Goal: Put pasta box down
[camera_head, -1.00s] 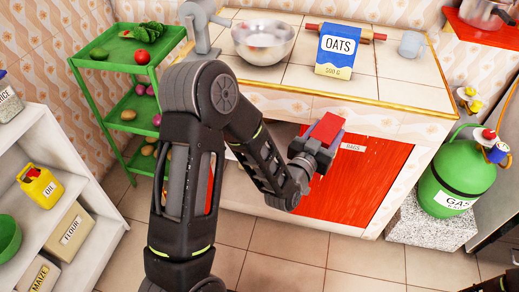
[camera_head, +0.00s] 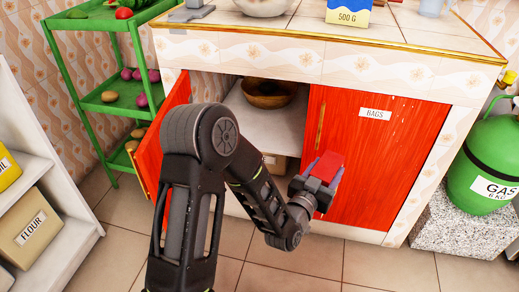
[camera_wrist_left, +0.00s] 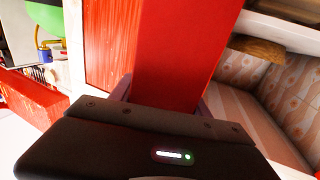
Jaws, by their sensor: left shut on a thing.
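My left gripper (camera_head: 323,175) is shut on a red box, the pasta box (camera_head: 328,163). In the head view it holds the box in front of the cabinet, near the edge between the open compartment and the closed red door (camera_head: 385,150). In the left wrist view the red box (camera_wrist_left: 188,50) rises from between the fingers and fills the upper middle. No label on it is readable. The cabinet's left door (camera_head: 150,155) stands open, partly behind my arm. My right gripper is not in view.
Inside the cabinet a brown bowl (camera_head: 268,94) stands on a pale shelf (camera_head: 255,120) with bare room around it. A cardboard-coloured box (camera_head: 275,163) sits lower down. A green gas cylinder (camera_head: 487,165) stands at right, a green rack (camera_head: 95,100) at left.

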